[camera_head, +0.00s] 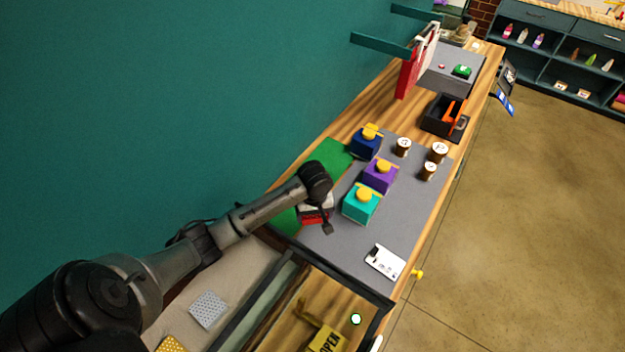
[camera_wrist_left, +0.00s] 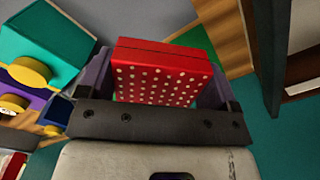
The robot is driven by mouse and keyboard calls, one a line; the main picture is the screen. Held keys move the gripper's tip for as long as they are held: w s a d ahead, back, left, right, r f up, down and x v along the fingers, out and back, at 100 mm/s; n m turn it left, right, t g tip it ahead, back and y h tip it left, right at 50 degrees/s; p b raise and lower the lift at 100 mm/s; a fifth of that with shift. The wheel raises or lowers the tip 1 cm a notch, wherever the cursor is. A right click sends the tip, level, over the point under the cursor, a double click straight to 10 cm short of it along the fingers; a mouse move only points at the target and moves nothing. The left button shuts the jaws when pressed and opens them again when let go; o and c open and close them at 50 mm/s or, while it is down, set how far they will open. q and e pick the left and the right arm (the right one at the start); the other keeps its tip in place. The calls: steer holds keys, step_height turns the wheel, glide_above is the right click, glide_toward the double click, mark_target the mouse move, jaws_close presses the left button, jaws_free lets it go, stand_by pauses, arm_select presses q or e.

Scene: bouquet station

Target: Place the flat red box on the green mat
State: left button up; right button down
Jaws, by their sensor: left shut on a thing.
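The flat red box with white dots (camera_wrist_left: 162,75) is between the two fingers of my left gripper (camera_wrist_left: 158,88) in the left wrist view, and the gripper is shut on it. In the head view a small part of the red box (camera_head: 311,218) shows below the left gripper (camera_head: 320,212); the rest is hidden. The green mat (camera_head: 331,157) lies along the teal wall, its middle hidden by my left arm. The box appears by the mat's right edge; I cannot tell whether it touches the surface. My right gripper is not in view.
Gift boxes in dark blue (camera_head: 366,145), purple (camera_head: 380,178) and teal (camera_head: 361,206) with yellow tops stand right of the gripper on a grey mat (camera_head: 345,247). Brown jars (camera_head: 403,147) stand behind them. A white card (camera_head: 385,262) lies near the front.

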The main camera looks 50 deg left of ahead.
arm_select(q)
glide_above(286, 215)
step_height(286, 215, down, 8)
steer(key=shift+a+r, duration=0.1)
steer(key=shift+r, duration=0.05)
step_height(286, 215, down, 4)
steer(key=shift+r, duration=0.25)
steer(key=shift+f, duration=0.25)
steer(key=shift+f, duration=0.15)
steer(key=o, duration=0.8)
steer(key=shift+r, duration=0.2)
steer(key=shift+r+p, duration=0.75)
steer(key=shift+p, duration=0.15)
step_height(286, 215, up, 10)
steer(key=p, duration=1.1)
steer(key=shift+r+p, duration=0.2)
steer(key=shift+p, duration=0.2)
